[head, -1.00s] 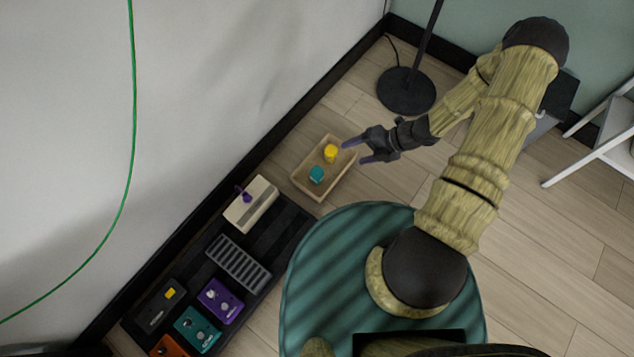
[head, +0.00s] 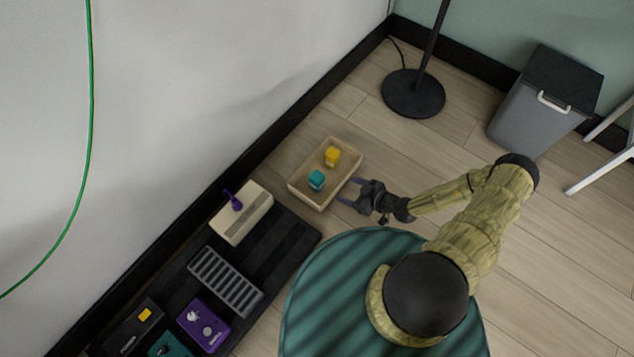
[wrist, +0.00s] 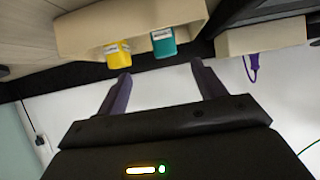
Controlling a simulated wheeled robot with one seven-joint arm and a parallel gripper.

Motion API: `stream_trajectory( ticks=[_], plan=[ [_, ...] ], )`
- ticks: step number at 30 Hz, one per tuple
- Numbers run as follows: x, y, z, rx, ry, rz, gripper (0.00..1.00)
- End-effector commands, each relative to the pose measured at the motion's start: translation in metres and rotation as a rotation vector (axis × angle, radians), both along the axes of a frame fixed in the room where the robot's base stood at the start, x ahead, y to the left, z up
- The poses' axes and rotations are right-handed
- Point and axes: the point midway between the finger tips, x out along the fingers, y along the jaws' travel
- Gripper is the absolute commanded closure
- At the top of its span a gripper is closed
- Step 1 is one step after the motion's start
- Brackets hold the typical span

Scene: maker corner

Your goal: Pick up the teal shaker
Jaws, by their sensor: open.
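The teal shaker (head: 316,179) lies in a shallow wooden tray (head: 345,195) on the floor, beside a yellow shaker (head: 332,156). In the wrist view the teal shaker (wrist: 164,42) is ahead of the fingers, right of the yellow one (wrist: 118,54). My gripper (head: 350,191) is open and empty at the tray's right edge, apart from the teal shaker. In the wrist view its two purple fingers (wrist: 160,92) are spread wide with nothing between them.
A lamp base (head: 413,94) and a grey bin (head: 540,108) stand behind.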

Motion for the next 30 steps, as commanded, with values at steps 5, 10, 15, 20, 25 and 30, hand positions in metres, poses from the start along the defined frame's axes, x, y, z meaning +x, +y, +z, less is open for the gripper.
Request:
stream_trajectory(
  ticks=[5, 10, 15, 20, 25, 30],
  plan=[
    [0.003, 0.005, -0.005, -0.001, -0.001, 0.004, 0.31],
    [0.017, 0.023, -0.02, -0.002, -0.002, 0.007, 0.31],
    [0.033, 0.044, -0.035, -0.003, -0.003, 0.007, 0.31],
    [0.048, 0.064, -0.049, -0.003, -0.004, 0.008, 0.31],
    [0.062, 0.081, -0.059, -0.004, -0.004, 0.006, 0.31],
    [0.066, 0.085, -0.059, -0.002, -0.003, 0.003, 0.31]
  ],
)
